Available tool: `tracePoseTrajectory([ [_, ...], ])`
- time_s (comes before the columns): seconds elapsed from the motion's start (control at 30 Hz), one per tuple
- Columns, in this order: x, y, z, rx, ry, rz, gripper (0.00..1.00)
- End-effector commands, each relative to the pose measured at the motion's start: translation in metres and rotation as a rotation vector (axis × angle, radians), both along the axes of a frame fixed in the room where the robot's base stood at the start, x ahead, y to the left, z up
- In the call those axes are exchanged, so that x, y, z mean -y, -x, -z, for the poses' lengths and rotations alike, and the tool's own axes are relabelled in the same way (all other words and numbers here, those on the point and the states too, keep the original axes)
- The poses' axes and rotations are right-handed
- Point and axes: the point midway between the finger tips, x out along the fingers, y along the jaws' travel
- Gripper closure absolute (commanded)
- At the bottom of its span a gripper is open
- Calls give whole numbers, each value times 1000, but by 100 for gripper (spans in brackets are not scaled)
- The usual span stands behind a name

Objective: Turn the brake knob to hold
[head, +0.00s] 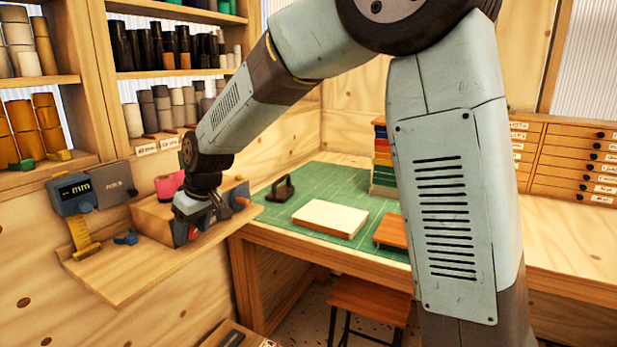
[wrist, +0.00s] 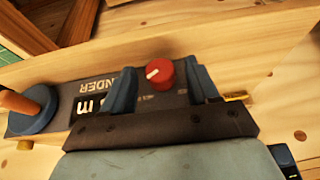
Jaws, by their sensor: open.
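The red brake knob (wrist: 160,73) shows in the wrist view on a dark panel (wrist: 100,92) fixed to a wooden face. Its white mark points to the left in that view. Small lettering near the knob is too blurred to read. My gripper (wrist: 164,76) is open, with one blue finger on each side of the knob. Gaps show between fingers and knob, and I see no clear contact.
A blue disc with an orange handle (wrist: 32,108) sits left of the knob. In the head view, a gauge with a "mm" display (head: 75,193) stands left of the unit. A green mat (head: 275,215) holds a pale block (head: 330,219) and a dark-handled tool (head: 281,190).

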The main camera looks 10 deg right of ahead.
Motion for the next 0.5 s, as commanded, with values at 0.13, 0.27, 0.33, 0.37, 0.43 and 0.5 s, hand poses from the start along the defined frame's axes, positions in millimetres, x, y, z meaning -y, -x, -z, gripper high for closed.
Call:
tracePoseTrajectory([
  [0.13,0,1,-4,34,24,-1,40],
  [0.27,6,5,-21,32,21,2,40],
  [0.33,9,8,-30,31,22,1,40],
  [0.37,11,9,-35,32,21,1,40],
  [0.43,14,12,-45,31,22,1,40],
  [0.5,17,14,-55,32,21,1,40],
])
